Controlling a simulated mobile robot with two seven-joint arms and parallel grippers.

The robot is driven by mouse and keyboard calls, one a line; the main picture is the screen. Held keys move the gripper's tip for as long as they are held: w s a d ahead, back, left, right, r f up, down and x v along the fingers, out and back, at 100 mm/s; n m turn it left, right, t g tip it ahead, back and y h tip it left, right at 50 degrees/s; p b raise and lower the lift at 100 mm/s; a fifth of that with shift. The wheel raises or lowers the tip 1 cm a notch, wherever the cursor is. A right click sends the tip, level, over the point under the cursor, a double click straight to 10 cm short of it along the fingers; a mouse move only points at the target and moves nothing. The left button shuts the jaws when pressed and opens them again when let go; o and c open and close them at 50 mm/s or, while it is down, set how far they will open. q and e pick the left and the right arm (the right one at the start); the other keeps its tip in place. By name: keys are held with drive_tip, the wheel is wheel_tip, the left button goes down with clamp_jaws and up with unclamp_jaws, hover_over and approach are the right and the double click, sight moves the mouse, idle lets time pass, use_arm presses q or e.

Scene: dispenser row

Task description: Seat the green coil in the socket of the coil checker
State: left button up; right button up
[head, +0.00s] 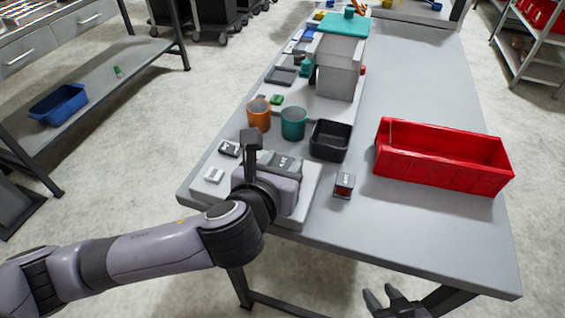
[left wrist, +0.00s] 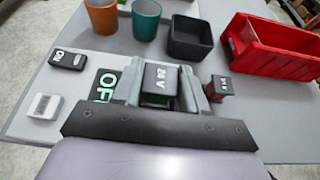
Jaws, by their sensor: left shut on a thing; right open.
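My left gripper (head: 282,165) is shut on the green coil (left wrist: 156,99), a block with a dark "24 V" top and green below. In the left wrist view the left gripper (left wrist: 165,88) has one finger on each side of it. The coil is upright over the pale coil checker (head: 303,205), at the table's near left. The socket and the coil's underside are hidden, so I cannot tell whether it is seated. The checker's dark display (left wrist: 103,86) shows partly covered green letters. My right gripper (head: 388,300) is open and empty, beyond the table's near edge.
A red coil (head: 344,186) with a dark top stands right of the checker. An "ON" block (head: 229,149) and a white block (head: 214,175) lie left. Behind are an orange cup (head: 259,115), teal cup (head: 293,124), black bin (head: 330,140) and red bin (head: 440,165). The right front table is clear.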

use_arm(q)
drive_tip(key=shift+p, duration=0.55)
drive_tip(key=shift+f+p, duration=0.4)
drive_tip(key=shift+p, duration=0.25)
idle(1.4)
drive_tip(key=o, duration=1.5)
drive_tip(key=shift+r, duration=3.5)
